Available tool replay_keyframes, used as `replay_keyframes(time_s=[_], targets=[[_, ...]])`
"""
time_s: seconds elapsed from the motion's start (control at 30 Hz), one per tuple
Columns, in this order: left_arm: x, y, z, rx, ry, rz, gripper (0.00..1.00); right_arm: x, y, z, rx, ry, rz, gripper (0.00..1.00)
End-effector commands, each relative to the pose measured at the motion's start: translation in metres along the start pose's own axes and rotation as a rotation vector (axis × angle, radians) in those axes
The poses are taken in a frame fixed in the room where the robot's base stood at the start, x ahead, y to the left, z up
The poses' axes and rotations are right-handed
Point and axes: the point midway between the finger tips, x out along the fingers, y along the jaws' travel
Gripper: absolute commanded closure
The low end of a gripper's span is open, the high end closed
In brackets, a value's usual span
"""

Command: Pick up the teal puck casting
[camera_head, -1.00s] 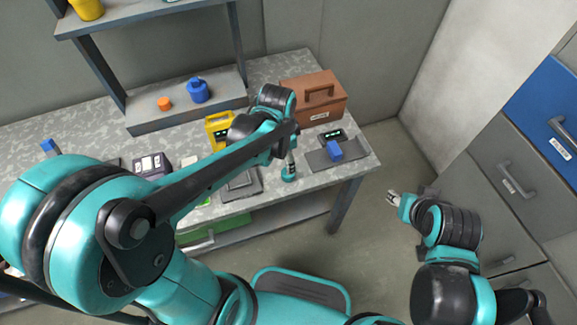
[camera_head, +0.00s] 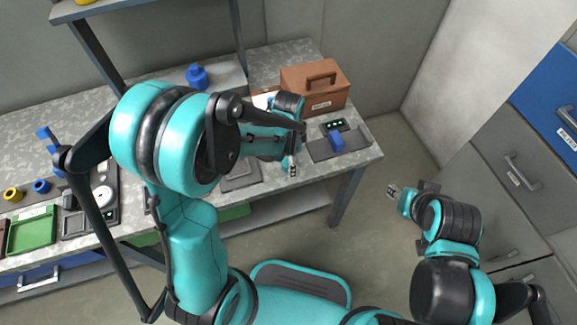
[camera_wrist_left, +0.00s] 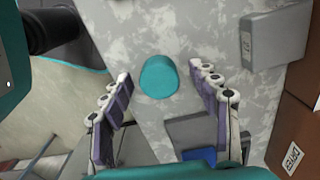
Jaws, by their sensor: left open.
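The teal puck casting (camera_wrist_left: 158,76) lies on the mottled grey bench top in the left wrist view, between and beyond my left gripper's two fingers. My left gripper (camera_wrist_left: 160,92) is open and empty, with bench showing between each finger and the puck. In the head view my left gripper (camera_head: 293,168) is over the front part of the bench, left of the blue block. I cannot make out the puck in the head view. My right gripper (camera_head: 392,192) hangs off the bench to the right, and its jaw opening is too small to judge.
A blue block (camera_head: 336,140) sits on a dark pad (camera_head: 318,150) beside a small device with lit lights (camera_head: 333,125). A brown toolbox (camera_head: 315,92) stands behind them. A green tray (camera_head: 32,232) is at the far left. Drawers (camera_head: 518,172) stand at the right.

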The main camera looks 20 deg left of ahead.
Motion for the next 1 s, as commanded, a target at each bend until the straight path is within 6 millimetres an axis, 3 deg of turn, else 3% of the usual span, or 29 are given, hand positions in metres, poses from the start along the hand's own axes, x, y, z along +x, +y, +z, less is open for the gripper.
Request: replay_keyframes(time_s=[0.17,0.37,0.77,1.0], targets=[[-0.001,0.0,0.0,-0.001,0.0,0.0,0.42,-0.001,0.0,-0.001,0.0,0.0,0.0,0.6],[-0.002,0.0,0.0,-0.001,0.0,0.0,0.94,-0.001,0.0,-0.001,0.0,0.0,0.0,0.6],[-0.007,0.0,0.0,-0.001,0.0,0.0,0.95,-0.004,0.0,-0.003,0.0,0.0,0.0,0.6],[-0.04,0.001,0.0,-0.001,-0.001,0.0,0.95,-0.018,0.0,-0.013,0.0,0.0,0.0,0.6]])
